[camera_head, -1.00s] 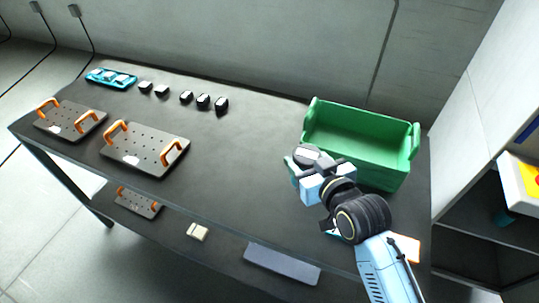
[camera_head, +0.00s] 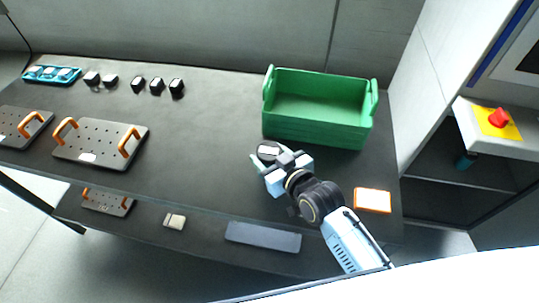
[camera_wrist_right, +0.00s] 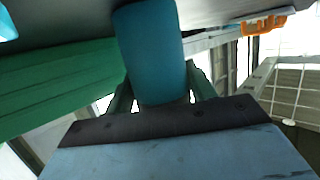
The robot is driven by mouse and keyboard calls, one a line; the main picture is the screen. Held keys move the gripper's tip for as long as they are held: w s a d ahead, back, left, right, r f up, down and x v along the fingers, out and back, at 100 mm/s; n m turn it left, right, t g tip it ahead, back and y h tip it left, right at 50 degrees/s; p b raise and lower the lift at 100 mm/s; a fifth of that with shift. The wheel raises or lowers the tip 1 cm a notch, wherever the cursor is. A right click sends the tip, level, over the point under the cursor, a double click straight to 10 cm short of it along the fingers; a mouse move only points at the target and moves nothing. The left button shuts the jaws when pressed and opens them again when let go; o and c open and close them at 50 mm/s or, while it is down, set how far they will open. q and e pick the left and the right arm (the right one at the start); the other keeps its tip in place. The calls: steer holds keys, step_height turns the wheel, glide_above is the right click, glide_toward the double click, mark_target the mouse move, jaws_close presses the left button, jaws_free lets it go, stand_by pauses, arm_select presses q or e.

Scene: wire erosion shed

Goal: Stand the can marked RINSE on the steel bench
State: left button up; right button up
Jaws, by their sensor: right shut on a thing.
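A teal can (camera_wrist_right: 150,50) is between the fingers of my right gripper (camera_head: 265,163), which is shut on it. In the head view the can's dark round top with a pale patch (camera_head: 268,150) shows just past the fingers. No marking on it can be read. The can is over the dark top of the bench (camera_head: 215,130), close in front of the green crate's left front corner. I cannot tell whether its base touches the bench. My left gripper is not in view.
The green crate (camera_head: 318,132) stands at the bench's right back. Drilled plates with orange handles (camera_head: 103,140), small dark blocks (camera_head: 157,86) and a teal tray (camera_head: 50,80) are to the left. An orange-edged pad (camera_head: 373,201) lies at right. Mid-bench is clear.

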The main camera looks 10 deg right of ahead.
steer(key=shift+f, duration=0.1)
steer(key=o, duration=1.1)
steer(key=shift+o, duration=0.2)
steer(key=shift+s+d+r, duration=0.1)
steer(key=shift+s+r, duration=0.1)
steer(key=p+v, duration=0.1)
steer(key=v, duration=1)
steer(key=shift+s, duration=0.2)
steer(key=shift+d+r, duration=0.1)
